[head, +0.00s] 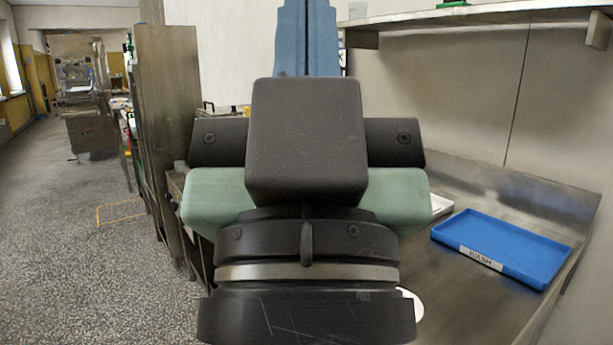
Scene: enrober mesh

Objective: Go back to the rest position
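My gripper (306,145) fills the middle of the head view, seen from its wrist side. Its dark body and the wide bar behind it hide the fingertips. I cannot tell whether it is open or shut, or whether it holds anything. A pale green block-shaped part (212,200) shows on both sides of the dark body; I cannot tell whether it belongs to my gripper.
A steel counter (455,275) runs along the right, with a labelled blue tray (510,245) on it. A white object (441,206) is partly hidden beside the tray. A shelf (480,14) hangs above. A tall steel cabinet (168,110) stands left; the speckled floor (75,265) beyond is open.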

